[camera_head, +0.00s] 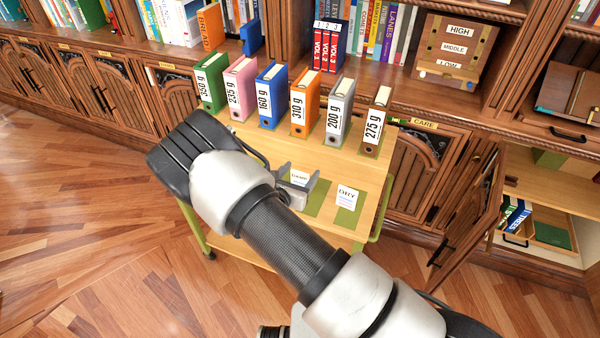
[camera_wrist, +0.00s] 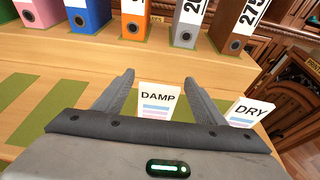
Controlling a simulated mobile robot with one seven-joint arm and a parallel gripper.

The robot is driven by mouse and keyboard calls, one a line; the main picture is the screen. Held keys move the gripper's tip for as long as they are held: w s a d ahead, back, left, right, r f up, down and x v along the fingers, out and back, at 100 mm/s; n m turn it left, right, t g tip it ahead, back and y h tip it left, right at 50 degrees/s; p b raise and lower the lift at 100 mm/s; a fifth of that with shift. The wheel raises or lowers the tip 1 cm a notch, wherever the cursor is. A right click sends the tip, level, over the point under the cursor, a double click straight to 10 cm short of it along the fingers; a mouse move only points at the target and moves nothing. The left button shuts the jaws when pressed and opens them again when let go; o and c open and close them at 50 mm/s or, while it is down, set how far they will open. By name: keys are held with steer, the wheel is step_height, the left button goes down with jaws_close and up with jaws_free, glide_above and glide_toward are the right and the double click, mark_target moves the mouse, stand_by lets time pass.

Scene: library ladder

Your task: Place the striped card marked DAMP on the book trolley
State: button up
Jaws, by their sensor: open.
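The white card marked DAMP (camera_wrist: 158,100), with blue and pink stripes, shows between the two fingers of my gripper (camera_wrist: 159,79) in the wrist view. My gripper is open, with a gap visible on both sides of the card. In the head view the DAMP card (camera_head: 299,176) is partly hidden by my gripper (camera_head: 297,183). The book trolley (camera_head: 375,178) has a pale wooden top and green legs. My gripper is over its front part. The lower edge of the card is hidden, so I cannot tell what it rests on.
A similar card marked DRY (camera_head: 347,194) is at a green patch to the right. Several weight-labelled binders, such as the blue one (camera_head: 271,96), stand along the trolley's back. Green strips (camera_wrist: 52,105) mark the top at left. A cabinet door (camera_head: 468,225) hangs open at right.

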steer(key=v, duration=1.2)
steer(key=s+d+r+m+g+h, duration=0.2)
steer(key=d+r+m+g, duration=0.3)
steer(key=d+r+m, duration=0.4)
steer(key=s+d+r+m+g+h, duration=0.2)
steer(key=s+d+r+m+g, duration=0.15)
steer(key=d+r+m, duration=0.55)
steer(key=s+d+r+m+y, duration=0.2)
steer(key=s+r+m+y, duration=0.7)
steer(key=s+r+m, duration=0.5)
steer(key=shift+s+d+r, duration=0.35)
steer(key=shift+s+r, duration=0.05)
steer(key=shift+s, duration=0.25)
